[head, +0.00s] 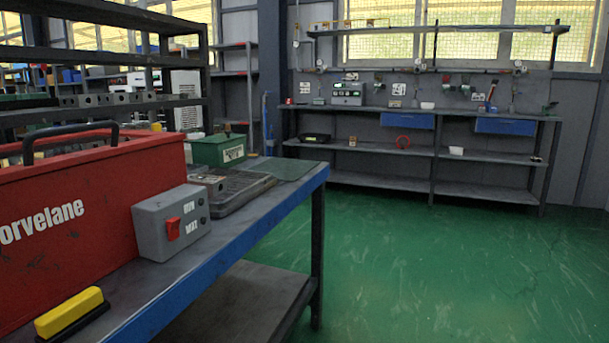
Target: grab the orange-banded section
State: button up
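I cannot make out an orange-banded section in the head view. A small grey metal block (208,182) sits at the left end of a dark tray (250,187) on the blue-edged bench; no orange band shows on it. Several grey blocks with holes (115,98) stand in a row on the rack shelf at the upper left, also with no orange visible. My gripper is not in view.
The blue-edged bench (262,208) holds a large red toolbox (85,200), a grey switch box (171,222), a yellow-topped block (70,312) and a green box (218,150). A long workbench (430,115) lines the back wall. Green floor (430,265) is clear.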

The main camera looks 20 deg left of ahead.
aim_at(216, 185)
jog(key=i+l+u, duration=0.15)
jog(key=u, duration=0.3)
jog(key=i+l+u, duration=0.15)
jog(key=u, duration=0.3)
jog(key=i+l+u, duration=0.1)
jog(key=l+u, duration=0.35)
jog(key=j, duration=0.1)
